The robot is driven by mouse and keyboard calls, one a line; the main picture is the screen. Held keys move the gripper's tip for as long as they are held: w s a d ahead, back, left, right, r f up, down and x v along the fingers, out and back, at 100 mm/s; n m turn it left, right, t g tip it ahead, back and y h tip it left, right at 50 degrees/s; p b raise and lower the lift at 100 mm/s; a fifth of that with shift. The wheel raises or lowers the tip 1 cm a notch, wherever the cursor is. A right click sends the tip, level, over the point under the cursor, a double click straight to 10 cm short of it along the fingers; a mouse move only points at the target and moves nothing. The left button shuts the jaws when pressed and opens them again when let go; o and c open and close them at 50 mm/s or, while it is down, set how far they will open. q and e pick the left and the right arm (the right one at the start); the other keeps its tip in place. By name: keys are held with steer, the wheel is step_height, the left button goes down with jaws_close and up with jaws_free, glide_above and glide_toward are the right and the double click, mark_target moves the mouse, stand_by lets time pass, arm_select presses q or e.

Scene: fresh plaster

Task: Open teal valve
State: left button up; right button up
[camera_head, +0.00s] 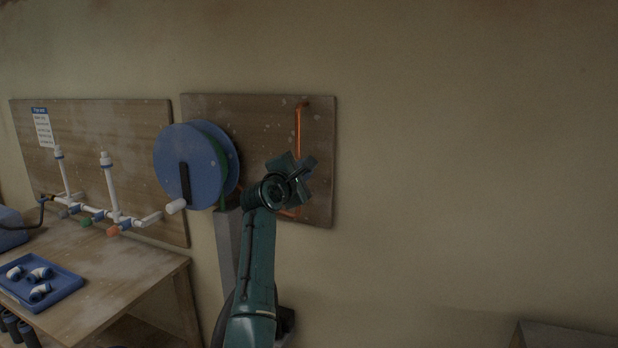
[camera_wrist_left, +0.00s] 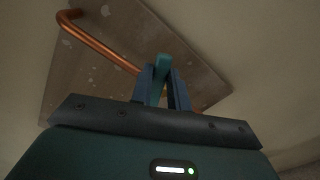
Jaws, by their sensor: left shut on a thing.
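The teal valve's handle (camera_wrist_left: 160,79) shows in the left wrist view as a short teal bar between the two dark fingers of my left gripper (camera_wrist_left: 161,88). The gripper is shut on it. A copper pipe (camera_wrist_left: 100,45) runs behind the handle on a wooden board. In the head view my left gripper (camera_head: 303,172) is at the right part of that board, in front of the copper pipe (camera_head: 298,130). There my gripper and wrist hide the valve, so its body and angle cannot be told. My right gripper is in neither view.
A blue hose reel (camera_head: 185,165) stands just left of my arm, before the wooden board (camera_head: 318,205). Further left are white pipes (camera_head: 110,190) with coloured valves, and a workbench (camera_head: 120,262) with a blue tray (camera_head: 62,288) of fittings. The wall to the right is bare.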

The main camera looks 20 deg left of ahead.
arm_select(q)
steer(key=n, duration=0.2)
steer(key=shift+a+r+n, duration=0.3)
steer(key=shift+r+n, duration=0.05)
steer(key=shift+n, duration=0.05)
steer(key=n, duration=0.2)
steer(key=a+r+n, duration=0.1)
steer(key=n, duration=0.2)
steer(key=a+n, duration=0.1)
steer(key=n, duration=0.1)
steer(key=shift+s+a+r+n, duration=0.1)
steer(key=shift+a+r+n, duration=0.15)
steer(key=shift+n, duration=0.15)
steer(key=shift+a+n, duration=0.45)
steer(key=shift+n, duration=0.75)
steer(key=o, duration=0.8)
